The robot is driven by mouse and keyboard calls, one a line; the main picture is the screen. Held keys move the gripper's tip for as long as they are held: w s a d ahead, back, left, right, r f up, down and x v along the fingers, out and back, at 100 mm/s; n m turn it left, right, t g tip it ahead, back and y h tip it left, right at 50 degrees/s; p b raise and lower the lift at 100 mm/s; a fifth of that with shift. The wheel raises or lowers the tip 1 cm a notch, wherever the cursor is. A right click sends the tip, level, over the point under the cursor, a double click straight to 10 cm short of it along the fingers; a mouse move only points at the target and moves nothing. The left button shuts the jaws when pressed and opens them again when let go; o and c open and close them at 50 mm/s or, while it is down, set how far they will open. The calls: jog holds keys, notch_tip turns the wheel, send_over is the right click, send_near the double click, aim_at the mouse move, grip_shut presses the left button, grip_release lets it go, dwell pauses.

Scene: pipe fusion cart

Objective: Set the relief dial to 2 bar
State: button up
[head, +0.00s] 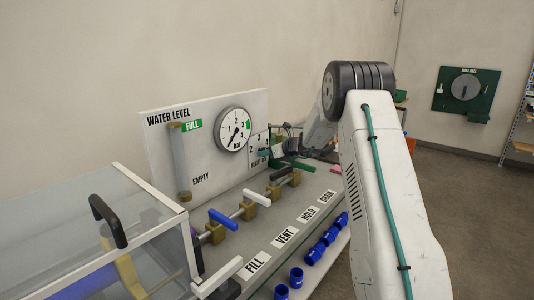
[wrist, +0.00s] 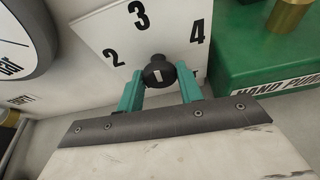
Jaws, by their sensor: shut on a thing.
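The relief dial's black knob (wrist: 157,68) stands out from a white panel (wrist: 110,45) printed with 2 at left, 3 at top and 4 at right in the wrist view. A short white mark shows on the knob's end, roughly upright in that view; I cannot tell exactly which number it points to. My gripper (wrist: 159,76) has its teal fingers on either side of the knob, shut on it. In the head view my gripper (head: 279,151) is at the panel (head: 256,141), and the knob is hidden.
A round pressure gauge (head: 234,130) is left of the dial; its needle points down. A green hand pump (wrist: 262,50) stands close on the right. Several valve handles, including a blue one (head: 222,220), line the cart. Blue fittings (head: 296,277) lie along its front.

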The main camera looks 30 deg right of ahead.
jog(key=shift+n, duration=0.3)
jog(key=n+t+h, duration=0.1)
jog(key=n, duration=0.1)
jog(key=n+t+h, duration=0.1)
jog(key=n+h, duration=0.1)
jog(key=n, duration=0.1)
jog(key=n+t+h, duration=0.1)
jog(key=n+h, duration=0.1)
jog(key=n, duration=0.1)
jog(key=shift+s+a+f, duration=0.15)
jog(key=shift+a+f, duration=0.05)
jog(key=shift+a, duration=0.1)
jog(key=shift+n, duration=0.3)
dwell(0.5)
jog(key=o, duration=1)
jog(key=r, duration=0.3)
jog(key=shift+s+a+r, duration=0.2)
jog(key=shift+s+r, duration=0.05)
jog(key=shift+r, duration=0.15)
jog(key=s+a, duration=0.1)
jog(key=s, duration=0.4)
jog(key=s+a, duration=0.1)
jog(key=s, duration=0.4)
jog(key=s+a+r, duration=0.1)
jog(key=s+a, duration=0.1)
jog(key=s, duration=0.3)
jog(key=shift+r, duration=0.1)
